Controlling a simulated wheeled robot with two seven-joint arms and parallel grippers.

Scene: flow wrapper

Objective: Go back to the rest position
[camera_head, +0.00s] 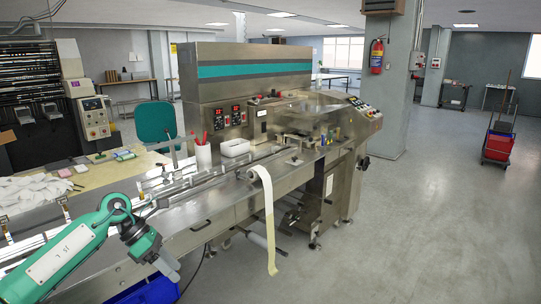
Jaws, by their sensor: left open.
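My left arm comes in at the lower left, in teal and grey. Its gripper (170,270) points down and to the right, in front of the near side of the flow wrapper (250,100). No object shows in its jaws, and the fingertips are small and hard to make out. My right gripper is not in view. The wrapper is a long steel machine with a teal stripe, and its infeed bed runs toward the lower left.
A strip of film (268,225) hangs off the machine's front edge. A white cup with red pens (203,157) and a white tray (235,148) stand on the bed. A blue bin (150,293) is low beneath the gripper.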

